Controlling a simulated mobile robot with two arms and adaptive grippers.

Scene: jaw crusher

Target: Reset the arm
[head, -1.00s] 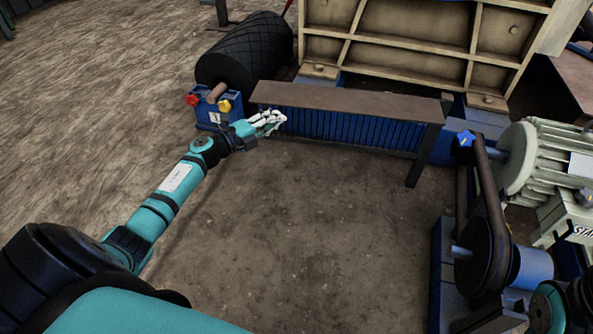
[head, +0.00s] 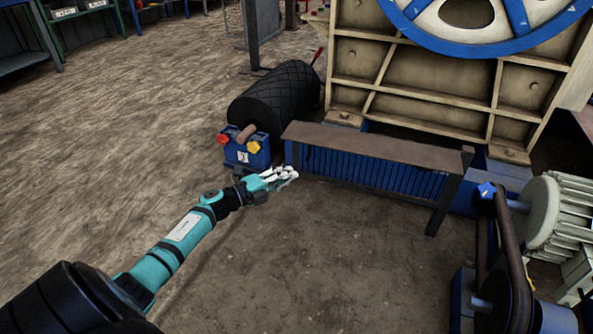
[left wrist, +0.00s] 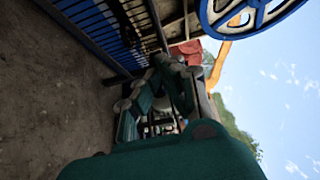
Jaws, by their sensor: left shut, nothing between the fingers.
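My left arm reaches in from the lower left of the head view, stretched out over the floor. My left gripper (head: 282,177) has white and grey fingers. It is shut and empty, a little in front of the blue control box and the left end of the bench-like guard, apart from both as far as I can tell. The left wrist view shows a teal part of my arm at the bottom. My right gripper does not show in the head view.
A blue box (head: 246,158) with red and yellow knobs stands by a black roller (head: 275,100). A brown-topped guard (head: 370,146) fronts the beige crusher frame (head: 430,75) with its blue flywheel (head: 490,45). A motor (head: 558,215) and belt stand at right. The floor (head: 330,270) before the guard is clear.

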